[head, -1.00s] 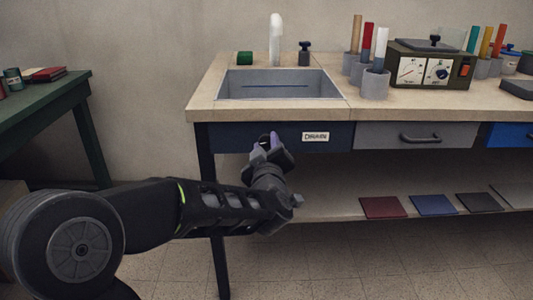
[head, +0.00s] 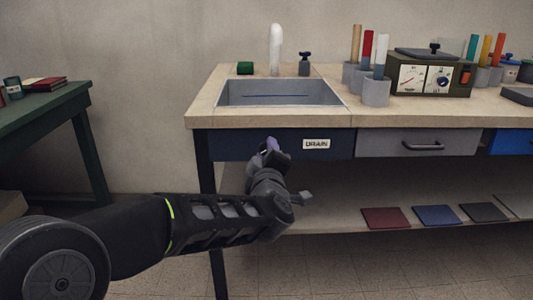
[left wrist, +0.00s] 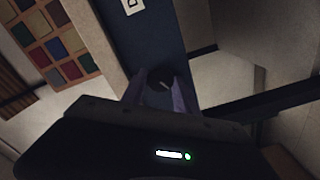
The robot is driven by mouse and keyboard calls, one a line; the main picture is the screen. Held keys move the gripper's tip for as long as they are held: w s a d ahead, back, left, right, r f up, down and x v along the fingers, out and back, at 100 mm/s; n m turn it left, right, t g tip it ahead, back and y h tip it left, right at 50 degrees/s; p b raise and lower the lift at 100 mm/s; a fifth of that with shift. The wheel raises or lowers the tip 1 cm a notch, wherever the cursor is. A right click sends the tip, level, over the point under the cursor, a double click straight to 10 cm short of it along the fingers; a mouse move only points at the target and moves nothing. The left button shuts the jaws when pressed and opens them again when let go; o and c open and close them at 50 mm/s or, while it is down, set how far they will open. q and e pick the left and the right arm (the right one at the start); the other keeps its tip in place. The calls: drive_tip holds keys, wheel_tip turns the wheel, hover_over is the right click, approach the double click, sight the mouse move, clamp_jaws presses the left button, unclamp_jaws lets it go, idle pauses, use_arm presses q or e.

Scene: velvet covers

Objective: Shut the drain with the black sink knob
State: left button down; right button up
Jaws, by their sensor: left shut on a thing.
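The black round knob (left wrist: 160,77) with a pale pointer line shows in the left wrist view, on the dark blue panel under the sink. In the head view my gripper hides it. My left gripper (head: 269,148) is at the panel (head: 232,145), left of the white DRAIN label (head: 316,144). In the left wrist view its two purple-grey fingers (left wrist: 160,92) lie on either side of the knob, shut on it. The grey sink basin (head: 240,97) is set in the counter above, with a thin blue line inside. My right gripper is not in view.
A grey drawer (head: 417,142) adjoins the panel; a shelf (head: 330,200) lies below.

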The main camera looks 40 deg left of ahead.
use_arm(q)
drive_tip(key=c, duration=0.9)
unclamp_jaws()
drive_tip(key=shift+c, duration=0.2)
drive_tip(key=p+v, duration=0.2)
drive_tip(key=v, duration=0.5)
drive_tip(key=shift+s+d, duration=0.3)
